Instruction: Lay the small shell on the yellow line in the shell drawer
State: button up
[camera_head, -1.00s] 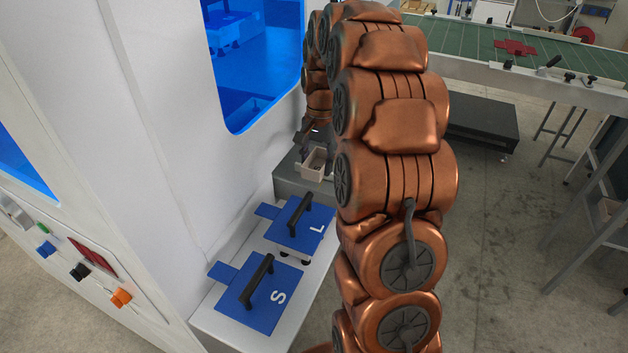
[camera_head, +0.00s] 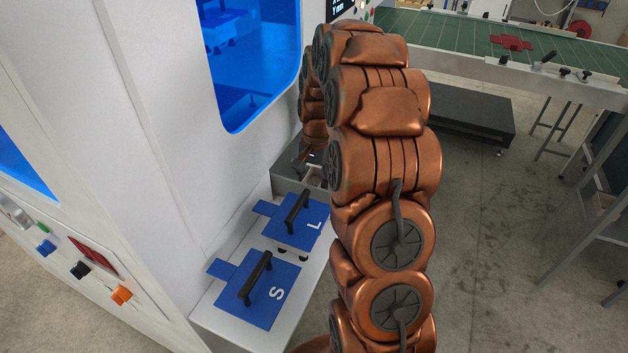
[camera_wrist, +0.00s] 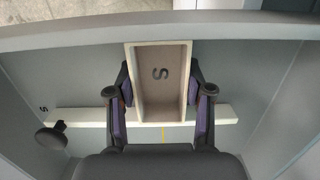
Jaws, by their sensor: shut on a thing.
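The small shell (camera_wrist: 160,80) is an open, cream-coloured box with an S on its floor. In the wrist view it sits between the purple-padded fingers of my gripper (camera_wrist: 161,112), which is shut on its two long walls. Below it is the grey shell drawer (camera_wrist: 85,75). I cannot tell whether the shell touches the drawer floor. In the head view only a bit of the shell (camera_head: 315,175) shows beside my arm.
A pale bar (camera_wrist: 80,117) crosses the drawer, with an S mark and a dark round knob (camera_wrist: 51,137) near its left end. In the head view, two blue plates with black handles, marked L (camera_head: 290,228) and S (camera_head: 263,295), lie on the ledge beside the white machine (camera_head: 150,120).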

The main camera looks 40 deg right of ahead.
aim_at(315, 184)
jog(key=o, duration=1)
jog(key=r, duration=0.4)
jog(key=d+r+b, duration=0.1)
jog(key=r, duration=0.7)
jog(key=shift+w+d+r, duration=0.1)
jog(key=shift+w+d, duration=0.05)
jog(key=shift+w, duration=0.25)
jog(key=s+a+r+n+p, duration=0.2)
jog(key=s+a+r+n, duration=0.2)
jog(key=s+a, duration=0.45)
jog(key=s+a+n+p, duration=0.1)
jog(key=s+a+n, duration=0.1)
jog(key=s+a, duration=0.2)
jog(key=s+a+n+p, duration=0.1)
jog(key=s+a+n, duration=0.2)
jog(key=s, duration=0.8)
jog(key=s+a+n+g+h+p, duration=0.1)
jog(key=s+a+n+p, duration=0.1)
jog(key=s+a, duration=0.4)
jog(key=shift+s+a+f+n, duration=0.1)
jog(key=shift+s+a+n, duration=0.1)
jog(key=shift+s, duration=0.25)
jog(key=shift+s+a+f+n, duration=0.1)
jog(key=shift+s+n, duration=0.1)
jog(key=shift+s, duration=0.2)
